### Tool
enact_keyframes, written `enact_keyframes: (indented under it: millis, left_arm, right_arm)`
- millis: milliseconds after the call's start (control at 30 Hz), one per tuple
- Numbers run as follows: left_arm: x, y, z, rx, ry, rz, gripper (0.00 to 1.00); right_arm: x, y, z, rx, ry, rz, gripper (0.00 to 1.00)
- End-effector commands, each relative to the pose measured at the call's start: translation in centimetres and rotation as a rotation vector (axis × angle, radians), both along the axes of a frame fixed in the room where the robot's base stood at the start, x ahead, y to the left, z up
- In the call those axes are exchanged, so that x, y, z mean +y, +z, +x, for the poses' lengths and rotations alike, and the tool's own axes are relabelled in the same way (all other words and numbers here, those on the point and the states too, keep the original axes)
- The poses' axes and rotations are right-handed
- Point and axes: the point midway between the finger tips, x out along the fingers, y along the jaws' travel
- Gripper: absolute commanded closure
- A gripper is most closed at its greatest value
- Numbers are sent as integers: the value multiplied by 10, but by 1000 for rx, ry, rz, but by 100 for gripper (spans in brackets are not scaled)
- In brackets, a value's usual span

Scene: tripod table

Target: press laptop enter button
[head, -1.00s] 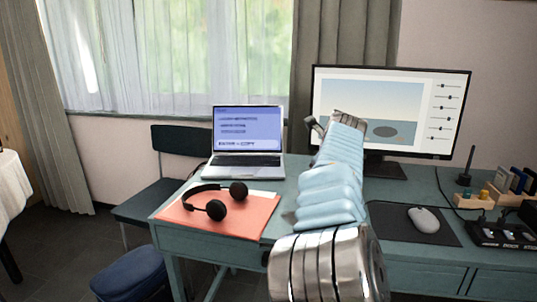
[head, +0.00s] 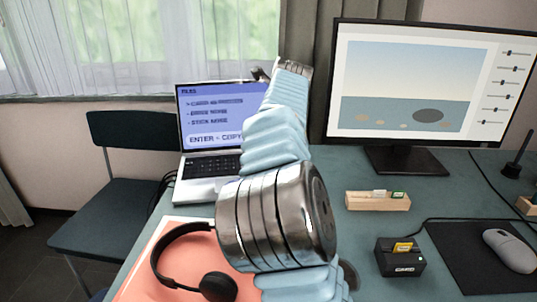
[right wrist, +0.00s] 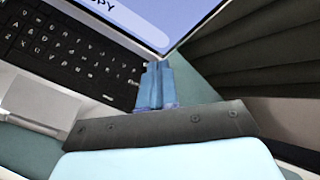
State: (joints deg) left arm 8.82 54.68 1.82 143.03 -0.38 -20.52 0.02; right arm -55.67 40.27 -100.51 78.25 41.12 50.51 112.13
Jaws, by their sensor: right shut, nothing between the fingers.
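The open laptop (head: 188,190) stands on the teal desk, its lit screen (head: 205,120) showing a list and the words "ENTER = COPY". Its black keyboard (head: 207,166) is partly hidden behind my right arm. In the right wrist view the keyboard (right wrist: 65,55) fills the left, with part of the screen (right wrist: 185,15) above. My right gripper (right wrist: 157,85) is shut and empty, its blue fingertips at the keyboard's right edge. I cannot tell whether they touch a key. In the head view these fingertips are hidden. My left gripper is out of view.
Black headphones (head: 218,287) lie on a coral mat (head: 150,262) in front of the laptop. A monitor (head: 420,90), a wooden card holder (head: 378,201), a small black card reader (head: 400,258) and a mouse (head: 509,250) are to the right. A dark chair (head: 135,130) stands left.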

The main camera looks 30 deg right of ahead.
Motion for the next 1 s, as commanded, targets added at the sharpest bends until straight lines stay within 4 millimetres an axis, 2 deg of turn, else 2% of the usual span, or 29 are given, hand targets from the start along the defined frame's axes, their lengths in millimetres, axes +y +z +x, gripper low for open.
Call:
enact_keyframes:
  millis: [367,767,833,1000]
  left_arm:
    - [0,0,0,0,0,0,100]
    - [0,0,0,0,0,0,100]
    - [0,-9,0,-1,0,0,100]
    - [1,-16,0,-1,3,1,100]
  right_arm:
    - [0,-7,0,0,1,1,100]
    - [0,-61,0,1,-1,1,100]
    - [0,-73,0,0,1,1,100]
    - [0,-85,0,0,0,0,100]
